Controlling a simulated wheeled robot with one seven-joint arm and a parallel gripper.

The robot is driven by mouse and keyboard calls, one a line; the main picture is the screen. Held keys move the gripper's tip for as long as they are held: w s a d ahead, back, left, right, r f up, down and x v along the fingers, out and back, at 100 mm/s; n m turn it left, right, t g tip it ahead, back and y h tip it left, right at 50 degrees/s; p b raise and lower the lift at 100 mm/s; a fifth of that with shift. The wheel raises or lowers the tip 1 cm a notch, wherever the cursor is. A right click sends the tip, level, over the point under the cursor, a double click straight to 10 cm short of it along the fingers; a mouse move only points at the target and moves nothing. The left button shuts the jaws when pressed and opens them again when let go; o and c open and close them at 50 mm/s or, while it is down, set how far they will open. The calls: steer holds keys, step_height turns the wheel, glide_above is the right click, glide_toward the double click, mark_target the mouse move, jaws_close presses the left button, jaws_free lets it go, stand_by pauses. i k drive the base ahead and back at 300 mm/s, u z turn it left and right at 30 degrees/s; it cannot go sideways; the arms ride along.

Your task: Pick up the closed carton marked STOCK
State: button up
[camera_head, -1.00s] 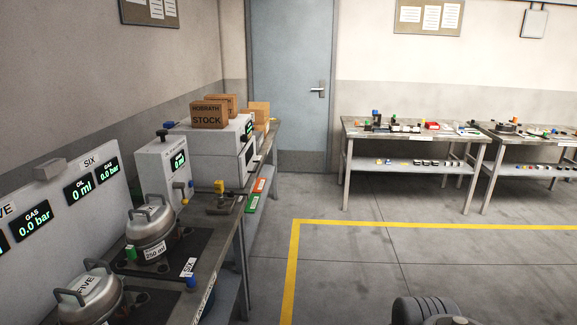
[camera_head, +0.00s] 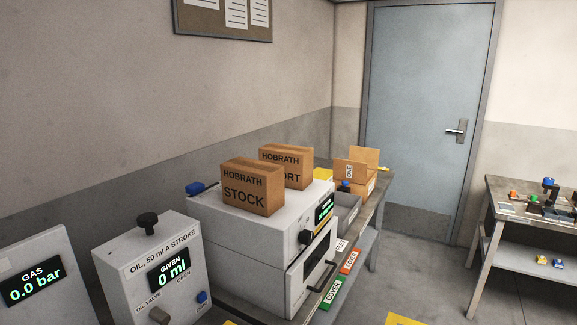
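The closed carton marked STOCK (camera_head: 252,188) is brown, with HOBRATH printed above STOCK. It stands upright on top of a light grey machine (camera_head: 230,222), near the middle of the view. A second closed brown carton (camera_head: 292,168), its word partly hidden and ending in ORT, stands just behind it to the right on the same machine. My gripper is not in view.
An open carton (camera_head: 358,170) and a grey bin (camera_head: 346,214) are on the bench beyond the machine. An oil dispenser (camera_head: 150,268) stands at the front left. A door (camera_head: 420,120) is behind.

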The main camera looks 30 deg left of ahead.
mark_target(256, 186)
steer(key=i, duration=3.15)
steer(key=u, duration=5.4)
